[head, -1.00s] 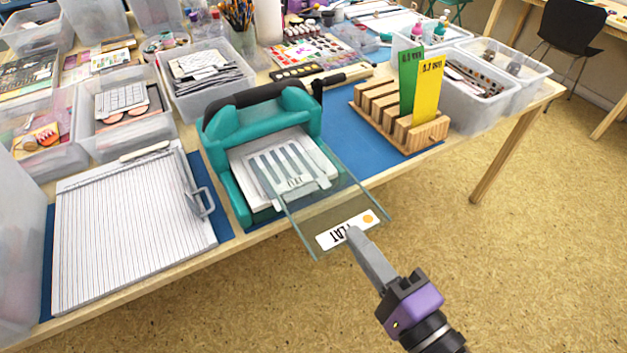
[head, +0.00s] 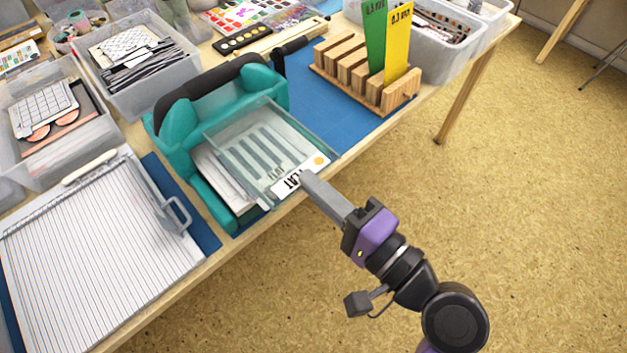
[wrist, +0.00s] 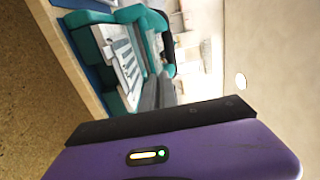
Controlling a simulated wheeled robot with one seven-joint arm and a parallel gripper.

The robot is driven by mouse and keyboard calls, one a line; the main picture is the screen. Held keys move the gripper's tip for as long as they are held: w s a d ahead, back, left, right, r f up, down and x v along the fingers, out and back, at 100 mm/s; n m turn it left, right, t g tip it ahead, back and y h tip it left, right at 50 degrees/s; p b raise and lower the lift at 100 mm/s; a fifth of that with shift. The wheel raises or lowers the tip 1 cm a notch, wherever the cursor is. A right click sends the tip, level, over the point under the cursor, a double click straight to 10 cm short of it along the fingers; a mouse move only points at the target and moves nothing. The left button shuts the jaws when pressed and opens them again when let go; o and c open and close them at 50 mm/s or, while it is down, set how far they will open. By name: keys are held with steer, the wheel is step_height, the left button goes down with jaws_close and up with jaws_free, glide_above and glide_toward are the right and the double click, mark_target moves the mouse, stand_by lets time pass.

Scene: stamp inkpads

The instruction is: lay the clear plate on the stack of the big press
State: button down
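The clear plate (head: 256,140) is a see-through sheet with a white label strip and an orange dot along its near edge. My gripper (head: 306,178) is shut on that near edge at the label. In the head view the plate overlaps the stack (head: 225,178) of the teal big press (head: 190,122); whether it touches the stack cannot be told. The grey slotted piece on the stack shows through the plate.
A wooden rack (head: 362,78) with a green and a yellow plate stands right of the press on a blue mat (head: 325,108). A white ridged board (head: 95,245) lies to the left. Clear bins (head: 150,85) crowd behind. Open floor lies before the table edge.

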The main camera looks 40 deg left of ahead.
steer(key=shift+d, duration=0.15)
steer(key=shift+f+b, duration=0.55)
steer(key=shift+f, duration=0.2)
steer(key=shift+f, duration=0.1)
steer(key=shift+f, duration=0.15)
steer(key=shift+f, duration=0.1)
steer(key=shift+w+a+f+b, duration=0.1)
steer(key=shift+a+f+b, duration=0.85)
steer(key=shift+a+f, duration=0.25)
